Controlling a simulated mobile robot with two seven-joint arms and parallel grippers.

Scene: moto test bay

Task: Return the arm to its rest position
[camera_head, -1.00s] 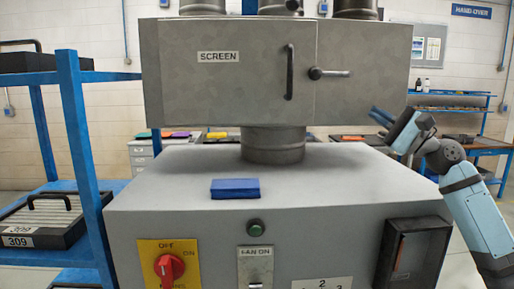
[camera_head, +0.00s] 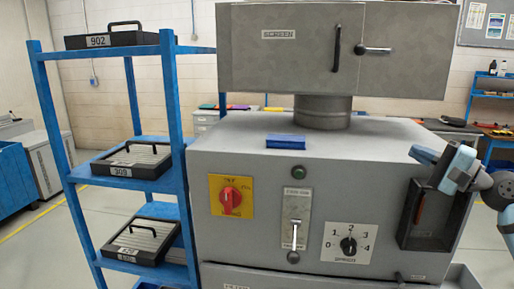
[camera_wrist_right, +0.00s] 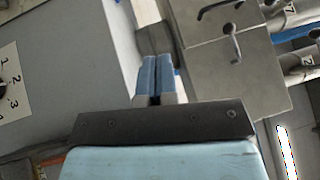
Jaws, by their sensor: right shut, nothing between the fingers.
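My right gripper (camera_head: 424,155) is at the right edge of the grey machine in the head view, above the dark holder on its front. Its blue fingers also show in the right wrist view (camera_wrist_right: 156,76), closed together with nothing between them. My left gripper is not in view.
A blue rack (camera_head: 175,120) with black trays such as 309 (camera_head: 130,160) stands left of the machine. The front carries a red switch (camera_head: 230,198), a lever (camera_head: 294,232) and a dial (camera_head: 348,245). A dark holder (camera_head: 430,225) juts out at right.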

